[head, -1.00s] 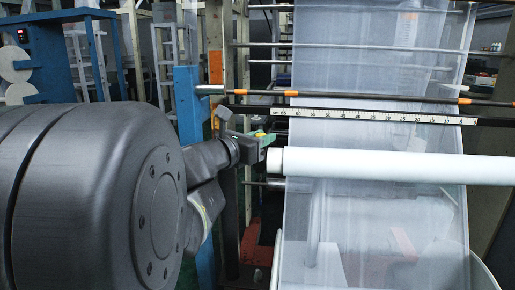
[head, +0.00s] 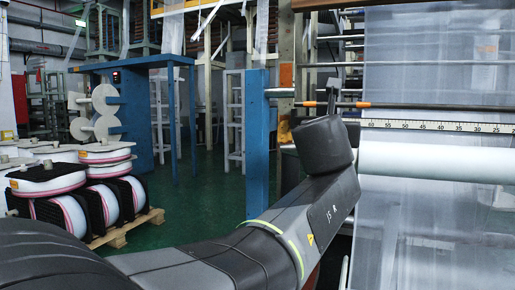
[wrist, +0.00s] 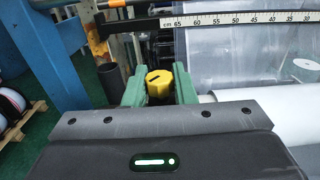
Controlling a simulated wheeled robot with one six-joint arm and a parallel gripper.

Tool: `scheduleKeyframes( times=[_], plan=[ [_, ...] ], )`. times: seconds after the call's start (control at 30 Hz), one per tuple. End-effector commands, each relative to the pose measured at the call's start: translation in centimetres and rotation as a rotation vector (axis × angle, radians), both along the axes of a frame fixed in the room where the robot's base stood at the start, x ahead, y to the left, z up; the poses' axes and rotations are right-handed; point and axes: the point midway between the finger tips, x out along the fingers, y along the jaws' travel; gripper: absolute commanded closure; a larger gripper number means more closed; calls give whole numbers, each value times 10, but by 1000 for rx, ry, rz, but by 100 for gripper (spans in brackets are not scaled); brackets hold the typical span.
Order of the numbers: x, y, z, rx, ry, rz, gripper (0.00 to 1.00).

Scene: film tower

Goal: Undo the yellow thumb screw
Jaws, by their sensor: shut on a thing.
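The yellow thumb screw (wrist: 159,87) shows in the wrist view, a faceted yellow knob left of the white roller's end. My gripper (wrist: 157,74) has its two green fingers on either side of the knob and is shut on it. The lower part of the screw is hidden between the fingers and behind the gripper body. In the head view my arm covers the place, and neither the screw nor my fingers can be made out.
The white roller (head: 430,168) and a ruler bar (head: 440,126) cross the clear film (head: 405,75). A blue post (head: 257,150) stands left of them. Reels on a wooden pallet (head: 125,231) stand at the left. Green floor (head: 190,205) is free between.

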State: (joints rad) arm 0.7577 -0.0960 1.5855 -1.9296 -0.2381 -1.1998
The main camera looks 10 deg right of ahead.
Motion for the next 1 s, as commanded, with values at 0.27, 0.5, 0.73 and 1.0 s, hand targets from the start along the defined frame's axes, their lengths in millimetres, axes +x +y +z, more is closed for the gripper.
scheduleKeyframes(
  times=[0.27, 0.5, 0.73, 1.0],
  plan=[
    [0, -3, -4, 3, 4, 181, 99],
    [1, -2, -2, 4, 3, 332, 99],
    [1, -1, -2, 2, 2, 422, 99],
    [0, 0, -2, 1, 0, 457, 99]
  ],
)
